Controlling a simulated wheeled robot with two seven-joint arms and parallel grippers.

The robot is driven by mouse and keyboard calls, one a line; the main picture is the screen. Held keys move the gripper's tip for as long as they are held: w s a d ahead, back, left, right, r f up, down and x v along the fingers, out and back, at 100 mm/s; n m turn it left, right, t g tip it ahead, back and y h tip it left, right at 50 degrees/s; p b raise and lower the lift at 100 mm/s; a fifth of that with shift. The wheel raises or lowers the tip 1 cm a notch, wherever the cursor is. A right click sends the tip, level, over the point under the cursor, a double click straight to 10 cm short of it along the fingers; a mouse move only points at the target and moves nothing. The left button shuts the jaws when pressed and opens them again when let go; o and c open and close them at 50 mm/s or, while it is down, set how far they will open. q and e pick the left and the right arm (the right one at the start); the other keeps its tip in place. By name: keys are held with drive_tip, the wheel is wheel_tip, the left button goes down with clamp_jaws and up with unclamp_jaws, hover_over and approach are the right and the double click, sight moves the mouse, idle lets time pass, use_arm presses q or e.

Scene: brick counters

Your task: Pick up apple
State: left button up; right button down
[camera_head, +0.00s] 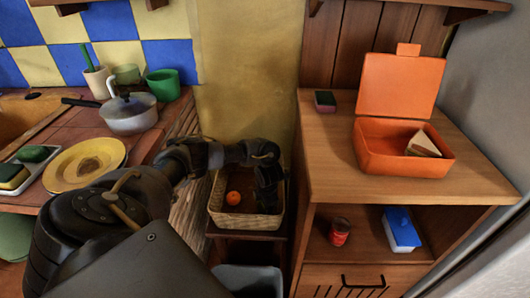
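A small round orange-red fruit, which looks like the apple (233,198), lies in a wicker basket (245,221) on a low stand in the middle of the view. My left arm reaches in from the lower left and bends down over the basket. My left gripper (268,200) points down at the basket's right side, to the right of the fruit and apart from it. Its fingers are dark and hard to make out, so its opening cannot be told. My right gripper is not in view.
A wooden cabinet (330,180) stands close on the right, with an open orange box (370,155) on top and a red can (339,232) on its shelf. On the left counter are a pot (130,115) and yellow plates (84,163). A grey bin (250,280) sits below the basket.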

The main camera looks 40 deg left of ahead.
use_arm(q)
drive_tip(key=shift+f, duration=0.5)
drive_tip(key=c, duration=0.8)
drive_tip(key=shift+o, duration=0.2)
drive_tip(key=shift+r, duration=0.1)
